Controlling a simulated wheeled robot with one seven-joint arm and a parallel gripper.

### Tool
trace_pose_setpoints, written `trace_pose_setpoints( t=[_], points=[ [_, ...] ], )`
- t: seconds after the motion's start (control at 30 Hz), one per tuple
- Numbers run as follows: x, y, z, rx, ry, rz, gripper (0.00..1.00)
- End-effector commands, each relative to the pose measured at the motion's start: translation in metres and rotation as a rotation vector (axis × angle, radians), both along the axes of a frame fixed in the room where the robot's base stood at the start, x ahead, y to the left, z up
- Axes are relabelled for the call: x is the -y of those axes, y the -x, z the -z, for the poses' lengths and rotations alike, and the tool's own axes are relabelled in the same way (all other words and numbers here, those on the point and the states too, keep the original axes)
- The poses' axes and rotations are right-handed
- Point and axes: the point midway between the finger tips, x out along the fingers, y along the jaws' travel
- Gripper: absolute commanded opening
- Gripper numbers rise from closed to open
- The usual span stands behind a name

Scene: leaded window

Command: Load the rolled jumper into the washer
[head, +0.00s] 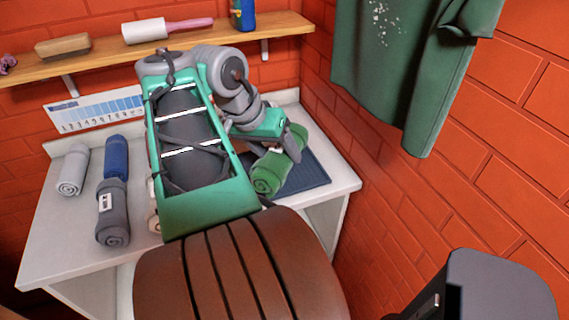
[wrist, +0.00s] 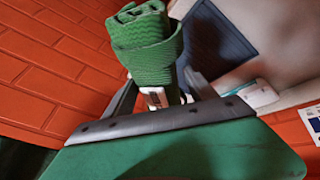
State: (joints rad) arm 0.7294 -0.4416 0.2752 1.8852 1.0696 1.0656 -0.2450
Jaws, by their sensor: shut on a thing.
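A rolled green knit garment (head: 268,176), the likely jumper, is over the dark blue mat on the white counter's right side. My gripper (head: 283,144) is shut on it at its far end. In the wrist view the green roll (wrist: 150,52) sits between the fingers of my gripper (wrist: 160,82), with a small white tag near the jaws. Whether the roll touches the mat is hard to tell. I cannot make out a washer in either view.
A light grey roll (head: 73,170), a blue roll (head: 116,157) and a dark grey tagged roll (head: 112,213) lie on the counter's left. A wooden shelf (head: 100,61) runs above. A green garment (head: 410,70) hangs by the right brick wall. The blue mat (head: 308,172) has bare space.

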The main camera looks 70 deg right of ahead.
Motion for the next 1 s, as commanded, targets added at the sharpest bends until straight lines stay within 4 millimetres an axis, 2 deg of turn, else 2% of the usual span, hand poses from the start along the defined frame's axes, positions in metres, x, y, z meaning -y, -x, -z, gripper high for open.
trace_pose_setpoints(
  t=[0.03,0.2,0.4,0.67,0.8,1.0],
  points=[
    [0.012,-0.005,0.009,-0.004,-0.003,0.004,0.11],
    [0.053,-0.027,0.028,-0.003,-0.003,0.006,0.11],
    [0.085,-0.045,0.067,-0.003,-0.002,0.007,0.11],
    [0.104,-0.056,0.093,-0.002,-0.003,0.005,0.11],
    [0.103,-0.056,0.117,-0.002,-0.001,0.004,0.11],
    [0.103,-0.056,0.12,0.001,0.0,0.005,0.11]
  ],
)
